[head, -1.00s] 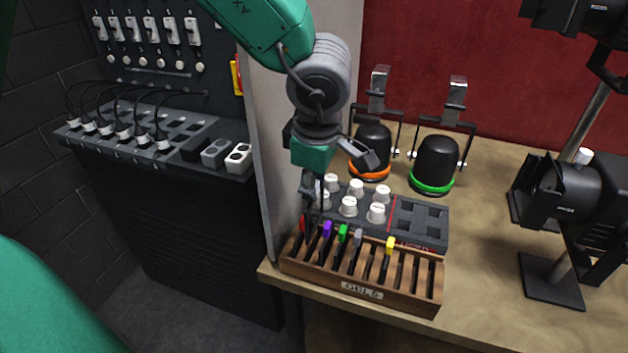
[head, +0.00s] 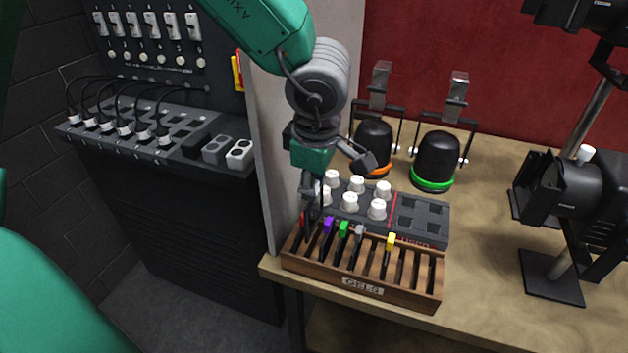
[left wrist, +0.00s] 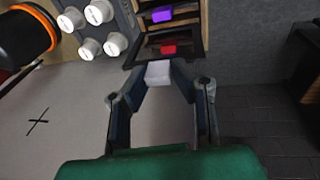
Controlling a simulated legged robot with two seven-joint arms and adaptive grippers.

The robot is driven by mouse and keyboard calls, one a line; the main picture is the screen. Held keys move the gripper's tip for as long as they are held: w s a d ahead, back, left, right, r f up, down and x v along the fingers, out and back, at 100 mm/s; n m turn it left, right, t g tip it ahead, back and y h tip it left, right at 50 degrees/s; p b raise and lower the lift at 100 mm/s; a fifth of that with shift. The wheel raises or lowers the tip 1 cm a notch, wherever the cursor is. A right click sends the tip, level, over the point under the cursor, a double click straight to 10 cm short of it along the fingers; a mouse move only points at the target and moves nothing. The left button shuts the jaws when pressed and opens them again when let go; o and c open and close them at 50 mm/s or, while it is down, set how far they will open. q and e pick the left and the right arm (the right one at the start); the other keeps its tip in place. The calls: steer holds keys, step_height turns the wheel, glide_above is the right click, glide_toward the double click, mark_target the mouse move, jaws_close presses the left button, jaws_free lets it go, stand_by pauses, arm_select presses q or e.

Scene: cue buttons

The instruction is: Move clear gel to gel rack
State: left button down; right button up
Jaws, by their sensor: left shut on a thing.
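My left gripper (head: 312,190) hangs at the left end of the wooden gel rack (head: 362,286), close to its back edge. In the left wrist view the gripper (left wrist: 158,76) is shut on a whitish block, the clear gel (left wrist: 158,72). The gel is just short of the rack's end, beside the slot with the red gel (left wrist: 169,48); I cannot tell whether it touches the rack. In the head view the clear gel cannot be made out. The rack also holds purple (head: 328,224), green (head: 344,228), grey (head: 360,232) and yellow (head: 390,241) gels. My right gripper is out of view.
A dark panel (head: 422,216) with white knobs stands right behind the rack. Two black lamps with orange (head: 374,146) and green rings (head: 436,160) are behind it. A pale partition (head: 268,150) is close on the left. The table at right is partly clear before a spotlight (head: 562,195).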

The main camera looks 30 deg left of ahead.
mark_target(314, 212)
arm_select(q)
steer(key=shift+s+d+b+x, duration=0.2)
steer(key=shift+b+x, duration=0.4)
steer(key=shift+x, duration=0.7)
steer(key=shift+s+d+b+x, duration=0.2)
steer(key=shift+b+x, duration=0.45)
steer(key=shift+x, duration=0.7)
steer(key=shift+s+d+b+x, duration=0.2)
steer(key=shift+b+x, duration=0.4)
steer(key=shift+x, duration=0.7)
steer(key=shift+f, duration=0.45)
steer(key=c, duration=1.3)
jaws_free()
steer(key=shift+r, duration=0.1)
steer(key=shift+r, duration=0.35)
steer(key=v, duration=1.1)
